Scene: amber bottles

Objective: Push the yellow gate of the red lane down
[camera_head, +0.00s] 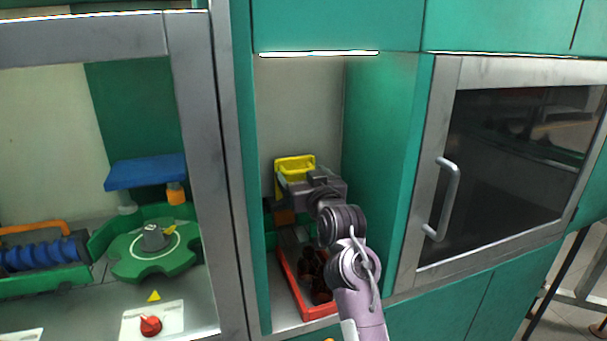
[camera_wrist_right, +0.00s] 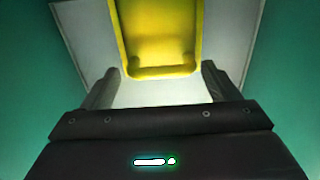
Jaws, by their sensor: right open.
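The yellow gate (camera_head: 295,164) stands at the back of the narrow bay, above the far end of the red lane (camera_head: 285,272). In the right wrist view the yellow gate (camera_wrist_right: 160,38) fills the top middle, with its lower bar just ahead of the fingers. My right gripper (camera_wrist_right: 160,82) is open, its two fingers apart on either side below the gate, with nothing between them. In the head view my right gripper (camera_head: 296,188) is at the gate and hides part of it. I cannot tell whether it touches the gate. My left gripper is not in view.
Dark amber bottles (camera_head: 318,275) stand in the red lane under my right arm. Green walls (camera_head: 385,170) close in the bay on both sides. A green rotary wheel (camera_head: 155,250) and a red knob (camera_head: 151,325) are at the left. A glass door with a handle (camera_head: 447,200) is at the right.

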